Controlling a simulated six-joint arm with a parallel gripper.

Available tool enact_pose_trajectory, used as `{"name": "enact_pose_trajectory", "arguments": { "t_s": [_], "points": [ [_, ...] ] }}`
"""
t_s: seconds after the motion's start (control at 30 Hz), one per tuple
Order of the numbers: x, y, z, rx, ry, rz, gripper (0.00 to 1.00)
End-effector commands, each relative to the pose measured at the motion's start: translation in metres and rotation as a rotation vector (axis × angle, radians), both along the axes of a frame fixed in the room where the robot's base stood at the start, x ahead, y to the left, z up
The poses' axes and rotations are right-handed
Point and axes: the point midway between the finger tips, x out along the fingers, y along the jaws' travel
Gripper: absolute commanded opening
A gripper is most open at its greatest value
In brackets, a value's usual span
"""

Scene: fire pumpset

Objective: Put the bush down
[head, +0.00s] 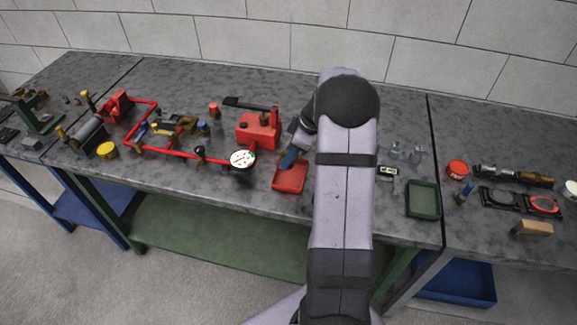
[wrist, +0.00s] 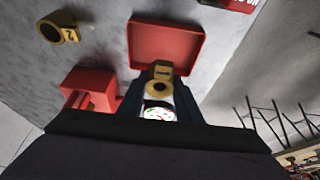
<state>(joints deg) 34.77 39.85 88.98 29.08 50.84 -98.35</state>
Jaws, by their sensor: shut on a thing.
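The bush (wrist: 161,72) is a small brass-yellow ring with a dark number mark on its face. In the wrist view it sits between the two fingers of my gripper (wrist: 160,92), which is shut on it. The red tray (wrist: 166,43) is empty and lies just beyond the bush, whose end overlaps the tray's near edge in this view. I cannot tell the bush's height above it. In the head view my gripper (head: 288,160) is at the back edge of the red tray (head: 290,180), and the bush is hidden there.
A red pump box (head: 258,130) and a round white gauge (head: 242,159) on red pipework stand left of the tray. Another brass ring marked 2 (wrist: 58,27) lies on the bench. A green tray (head: 424,200) is right of my arm.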

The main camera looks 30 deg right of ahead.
Motion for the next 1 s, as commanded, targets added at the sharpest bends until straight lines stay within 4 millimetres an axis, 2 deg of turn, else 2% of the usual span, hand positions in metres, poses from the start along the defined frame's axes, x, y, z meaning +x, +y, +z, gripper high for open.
{"name": "enact_pose_trajectory", "arguments": {
  "t_s": [0.13, 0.37, 0.7, 1.0],
  "points": [
    [0.000, 0.000, -0.012, 0.001, 0.000, -0.001, 0.00],
    [0.000, 0.000, -0.018, 0.000, -0.001, -0.001, 0.00],
    [0.000, 0.000, -0.050, 0.001, -0.001, -0.002, 0.00],
    [0.000, 0.000, -0.052, -0.001, -0.002, -0.002, 0.00]
  ]
}}
